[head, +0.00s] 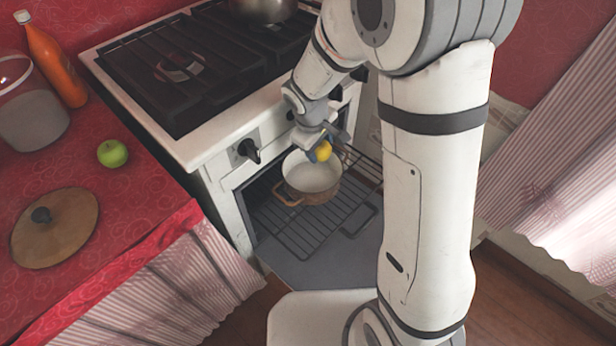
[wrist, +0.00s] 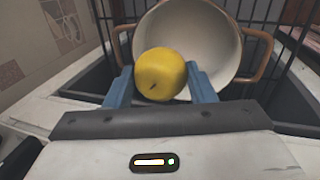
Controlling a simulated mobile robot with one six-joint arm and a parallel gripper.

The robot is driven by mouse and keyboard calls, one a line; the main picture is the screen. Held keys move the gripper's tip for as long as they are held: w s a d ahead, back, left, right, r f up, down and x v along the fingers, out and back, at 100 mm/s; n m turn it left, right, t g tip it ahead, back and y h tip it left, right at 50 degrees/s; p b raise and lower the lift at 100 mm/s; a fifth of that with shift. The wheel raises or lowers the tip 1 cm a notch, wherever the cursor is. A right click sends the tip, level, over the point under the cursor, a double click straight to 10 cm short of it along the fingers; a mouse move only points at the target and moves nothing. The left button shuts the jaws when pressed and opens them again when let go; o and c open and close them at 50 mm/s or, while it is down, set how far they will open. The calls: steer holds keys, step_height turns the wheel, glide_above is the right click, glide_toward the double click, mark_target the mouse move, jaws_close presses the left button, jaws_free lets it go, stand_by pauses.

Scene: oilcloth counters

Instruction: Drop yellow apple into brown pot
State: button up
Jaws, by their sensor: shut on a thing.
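The yellow apple (head: 323,151) is held between the blue fingers of my gripper (head: 318,150). The apple also shows in the wrist view (wrist: 160,74), between the two fingertips (wrist: 161,84). The brown pot (head: 306,194) with a pale inside stands on the pulled-out oven rack. In the head view the apple is over the far right part of the pot's opening. In the wrist view the pot's pale inside (wrist: 205,35) and its handles show behind the apple. The apple hides part of the pot's near rim there.
The wire oven rack (head: 287,230) lies over the open oven door (head: 310,268). The stove (head: 185,70) rises behind, with knobs on its front. A red counter at left holds a green apple (head: 112,153), a wooden lid (head: 54,228), an orange bottle (head: 52,62) and a glass pot (head: 30,108).

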steer(key=shift+f+b, duration=2.3)
steer(key=shift+f, duration=0.65)
steer(key=o, duration=1.1)
steer(key=shift+c, duration=0.2)
steer(key=shift+p+v, duration=1.3)
steer(key=shift+v, duration=2.7)
